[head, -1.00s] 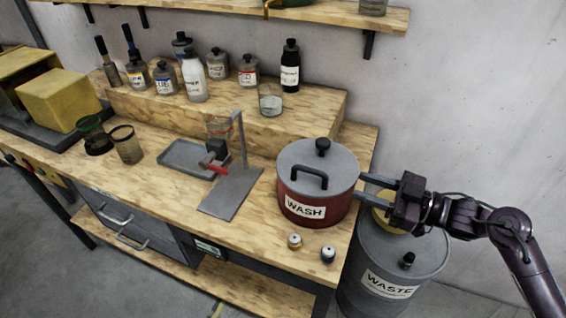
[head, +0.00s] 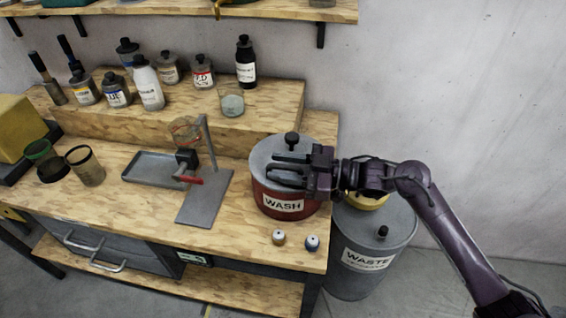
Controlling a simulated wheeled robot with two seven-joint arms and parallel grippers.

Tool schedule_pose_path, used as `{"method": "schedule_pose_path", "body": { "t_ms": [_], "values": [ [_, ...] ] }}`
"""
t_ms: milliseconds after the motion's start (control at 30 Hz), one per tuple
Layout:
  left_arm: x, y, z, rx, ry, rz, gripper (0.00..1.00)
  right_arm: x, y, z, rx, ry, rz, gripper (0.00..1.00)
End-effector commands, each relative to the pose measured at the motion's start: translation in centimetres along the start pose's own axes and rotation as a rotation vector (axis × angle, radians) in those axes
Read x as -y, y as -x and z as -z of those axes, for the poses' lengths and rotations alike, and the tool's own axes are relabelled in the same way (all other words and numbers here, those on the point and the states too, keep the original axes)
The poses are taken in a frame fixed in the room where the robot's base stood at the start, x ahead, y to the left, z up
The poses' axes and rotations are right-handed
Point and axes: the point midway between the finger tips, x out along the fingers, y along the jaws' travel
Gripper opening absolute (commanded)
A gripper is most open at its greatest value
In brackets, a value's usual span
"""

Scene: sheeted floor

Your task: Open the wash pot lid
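The wash pot (head: 262,190) is a dark red pot with a white WASH label, standing at the right end of the bench. Its grey lid (head: 262,152) is on, with a black knob (head: 291,139) on top. My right gripper (head: 284,169) reaches in from the right over the front of the lid, where the lid's bar handle is. Its two fingers are apart, seemingly one on each side of the handle, which they largely hide. I cannot tell whether they touch it. My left gripper is out of view.
A grey WASTE drum (head: 365,262) stands on the floor right of the bench. Two small capped bottles (head: 295,240) sit in front of the pot. A metal stand plate (head: 205,198) and a grey tray (head: 150,168) lie to the left. Several bottles line the raised step (head: 180,120).

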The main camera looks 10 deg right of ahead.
Motion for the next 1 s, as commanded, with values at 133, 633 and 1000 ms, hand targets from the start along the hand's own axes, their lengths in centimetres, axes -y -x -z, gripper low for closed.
{"method": "schedule_pose_path", "body": {
  "t_ms": [133,633,1000],
  "values": [
    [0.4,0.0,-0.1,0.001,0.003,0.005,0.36,0.0,0.0,-0.1,0.000,0.000,0.000,0.34],
    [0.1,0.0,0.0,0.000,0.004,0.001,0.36,0.0,0.0,0.0,0.000,0.001,-0.001,0.00],
    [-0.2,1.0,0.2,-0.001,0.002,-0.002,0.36,-0.7,-0.1,1.1,-0.001,-0.042,-0.001,0.00]
  ]
}}
